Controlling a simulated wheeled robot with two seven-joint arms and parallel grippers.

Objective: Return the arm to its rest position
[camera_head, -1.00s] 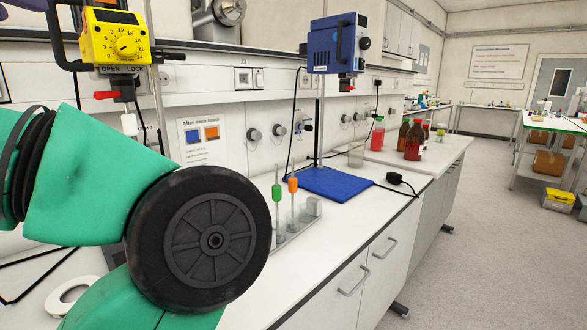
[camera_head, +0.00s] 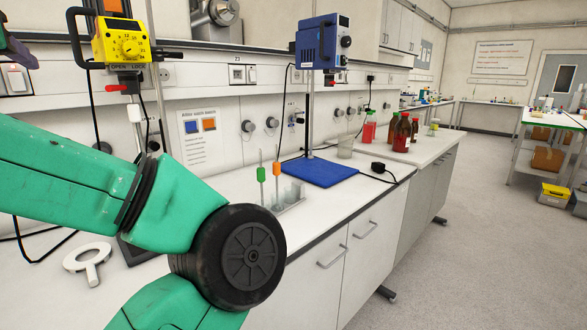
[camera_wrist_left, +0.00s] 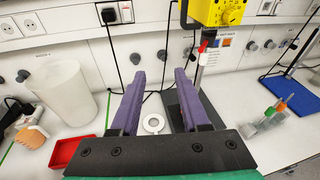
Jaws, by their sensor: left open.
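My left arm (camera_head: 70,180) is green with a black joint and comes in from the left in the head view, bent in front of the bench. My left gripper (camera_wrist_left: 158,78) shows in the left wrist view with two purple fingers spread apart and nothing between them. It is above the bench, with a white ring-shaped piece (camera_wrist_left: 154,123) lying on the surface beyond and below the fingers. The ring piece also shows in the head view (camera_head: 88,263). A purple part at the head view's upper left edge may be a fingertip. My right gripper is in neither view.
A yellow stirrer head (camera_wrist_left: 222,12) hangs close to the fingers. A rack (camera_head: 290,204) with green- and orange-handled tools stands beside a blue stand base (camera_head: 318,172). A white container (camera_wrist_left: 62,92) and red tray (camera_wrist_left: 70,151) are left. Red bottles (camera_head: 401,135) stand farther back.

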